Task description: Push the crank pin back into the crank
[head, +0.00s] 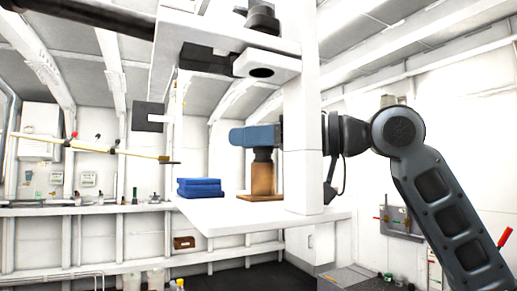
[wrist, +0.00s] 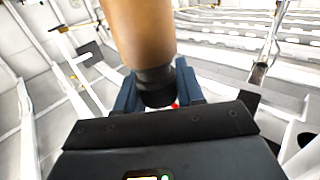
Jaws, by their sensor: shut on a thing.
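My gripper (head: 250,137), with blue fingers, reaches in from the right and is shut on the dark neck of a brown cylinder, which I take to be the crank pin (head: 263,178). The pin hangs or stands upright below the fingers, just above or on a square brown base on a white shelf; I cannot tell if they touch. In the wrist view the pin (wrist: 140,38) shows large, its black end between the two fingers (wrist: 157,90). A white arm with a dark round hole (head: 262,72), perhaps the crank, juts out above my gripper. The pin is outside that hole.
A white upright post (head: 302,120) stands close beside my gripper and hides part of my arm. Folded blue cloths (head: 200,187) lie on the white shelf (head: 245,220) left of the pin. A yellow rod (head: 95,147) crosses at the left. The space between pin and cloths is narrow.

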